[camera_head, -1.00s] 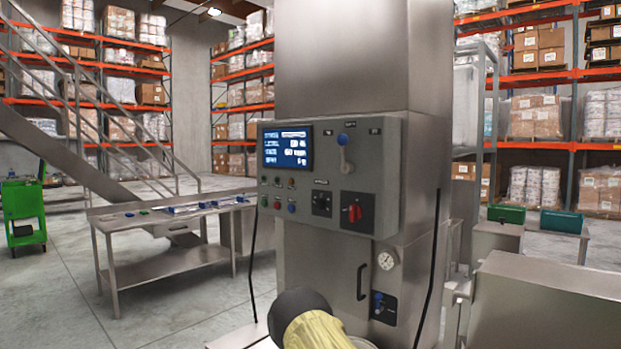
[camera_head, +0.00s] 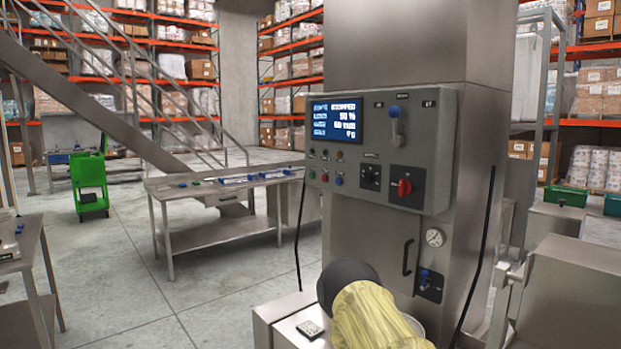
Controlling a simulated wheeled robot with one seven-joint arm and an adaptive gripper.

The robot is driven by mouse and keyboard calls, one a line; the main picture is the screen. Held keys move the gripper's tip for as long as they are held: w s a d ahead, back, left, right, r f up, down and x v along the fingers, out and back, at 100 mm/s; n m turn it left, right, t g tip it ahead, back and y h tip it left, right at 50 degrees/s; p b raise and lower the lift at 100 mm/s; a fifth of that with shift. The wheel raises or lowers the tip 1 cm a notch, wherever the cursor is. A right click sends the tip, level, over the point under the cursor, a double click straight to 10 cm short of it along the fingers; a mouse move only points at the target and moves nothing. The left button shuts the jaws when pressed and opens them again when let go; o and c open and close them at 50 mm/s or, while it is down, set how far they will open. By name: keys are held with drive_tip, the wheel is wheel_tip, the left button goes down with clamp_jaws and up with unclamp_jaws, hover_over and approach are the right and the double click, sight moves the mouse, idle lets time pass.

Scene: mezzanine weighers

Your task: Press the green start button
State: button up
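A grey control panel (camera_head: 384,150) is mounted on a tall stainless steel machine (camera_head: 400,55), right of the picture's middle. Small buttons sit in two rows under its lit blue screen (camera_head: 336,119). The lower row has what looks like the green button (camera_head: 311,174) at the left, then a red button (camera_head: 325,177) and a blue button (camera_head: 339,181). The green button is very small, and its colour is faint. Nothing covers it. My gripper is not in view.
A steel table (camera_head: 215,240) stands left of the machine. A green cart (camera_head: 90,184) is farther left. Grey floor (camera_head: 120,290) is open at the front left.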

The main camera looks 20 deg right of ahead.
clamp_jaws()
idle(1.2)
